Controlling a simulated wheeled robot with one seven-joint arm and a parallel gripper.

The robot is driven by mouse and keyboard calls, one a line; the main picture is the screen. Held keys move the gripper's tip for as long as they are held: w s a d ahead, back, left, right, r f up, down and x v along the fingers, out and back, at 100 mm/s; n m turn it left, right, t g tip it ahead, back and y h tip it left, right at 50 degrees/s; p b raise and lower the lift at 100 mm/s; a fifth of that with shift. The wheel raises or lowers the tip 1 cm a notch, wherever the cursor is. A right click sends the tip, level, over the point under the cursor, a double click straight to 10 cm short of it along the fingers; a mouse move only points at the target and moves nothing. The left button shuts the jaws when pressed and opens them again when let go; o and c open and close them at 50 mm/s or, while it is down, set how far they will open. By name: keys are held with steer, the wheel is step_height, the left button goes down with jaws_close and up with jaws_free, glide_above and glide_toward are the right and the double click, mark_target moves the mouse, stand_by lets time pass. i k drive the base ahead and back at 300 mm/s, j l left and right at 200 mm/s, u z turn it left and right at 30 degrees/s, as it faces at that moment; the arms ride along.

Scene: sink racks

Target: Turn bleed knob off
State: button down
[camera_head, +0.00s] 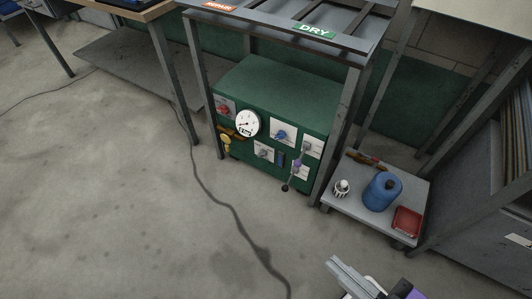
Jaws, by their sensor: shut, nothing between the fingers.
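A green box (275,95) stands on the floor under a metal rack. Its front carries a red knob (223,109), a round white gauge (247,123), a blue knob (282,135), a grey knob (307,147) and a lower knob on a white plate (264,153). The labels are too small to read, so I cannot tell which is the bleed knob. A purple-topped lever (296,166) hangs at the lower right. My gripper (334,263) shows partly at the bottom edge, shut and empty, apart from the box and in front of it.
A low grey stand (345,213) at the box's right holds a blue jug (382,192), a red tray (407,221) and a small white item (342,188). Rack legs flank the box. A dark cable (235,212) crosses the otherwise open floor.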

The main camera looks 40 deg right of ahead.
mark_target(262, 153)
steer(key=i+j, duration=0.45)
steer(key=i, duration=0.2)
steer(key=i+j+z, duration=0.1)
steer(key=i+j, duration=0.35)
steer(key=i, duration=0.25)
